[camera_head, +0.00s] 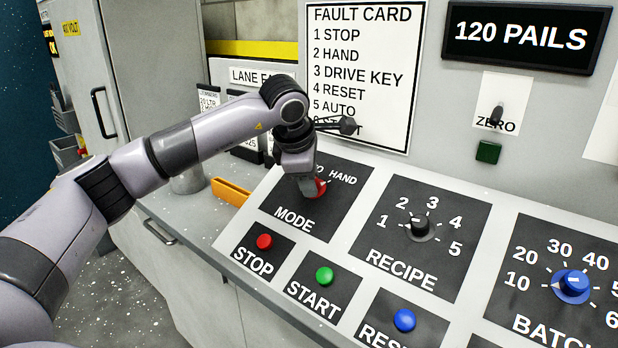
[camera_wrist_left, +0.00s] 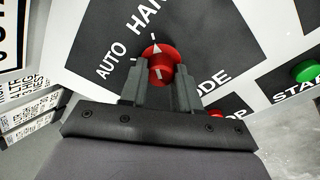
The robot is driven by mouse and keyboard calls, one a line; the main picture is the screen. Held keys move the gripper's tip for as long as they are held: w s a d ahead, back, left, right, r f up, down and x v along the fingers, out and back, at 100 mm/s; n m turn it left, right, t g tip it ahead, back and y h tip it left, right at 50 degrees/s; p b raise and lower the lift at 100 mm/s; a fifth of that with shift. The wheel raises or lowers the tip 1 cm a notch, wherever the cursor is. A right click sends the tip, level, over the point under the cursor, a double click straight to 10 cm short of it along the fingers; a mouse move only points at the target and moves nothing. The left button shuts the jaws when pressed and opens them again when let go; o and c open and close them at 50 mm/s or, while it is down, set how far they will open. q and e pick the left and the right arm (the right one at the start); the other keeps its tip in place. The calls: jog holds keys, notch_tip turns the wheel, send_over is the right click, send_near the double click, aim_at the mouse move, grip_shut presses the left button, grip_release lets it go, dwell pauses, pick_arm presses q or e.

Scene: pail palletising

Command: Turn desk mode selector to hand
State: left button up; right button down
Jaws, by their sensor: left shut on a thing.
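The red mode selector knob (camera_head: 319,188) sits on the black MODE panel (camera_head: 279,219) of the sloped desk. My left gripper (camera_head: 308,183) comes down over it from above and hides much of the knob and the AUTO lettering. In the left wrist view, the gripper (camera_wrist_left: 160,88) is shut on the red knob (camera_wrist_left: 160,66), one finger on each side. A white mark on the knob points roughly up in that view, towards the tick by HAND; AUTO lies to the left. The exact knob setting is hard to tell. My right gripper is not in view.
Red STOP (camera_head: 264,241) and green START (camera_head: 324,276) buttons sit just below the MODE panel. The black RECIPE knob (camera_head: 420,227) and blue BATCH knob (camera_head: 572,285) are to the right. The fault card (camera_head: 364,75) hangs behind the gripper. An orange bar (camera_head: 230,191) lies left of the panel.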

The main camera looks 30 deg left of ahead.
pick_arm(q)
jog(key=o, duration=1.1)
jog(key=shift+c, duration=0.2)
jog(key=shift+r, duration=0.1)
jog(key=v, duration=0.7)
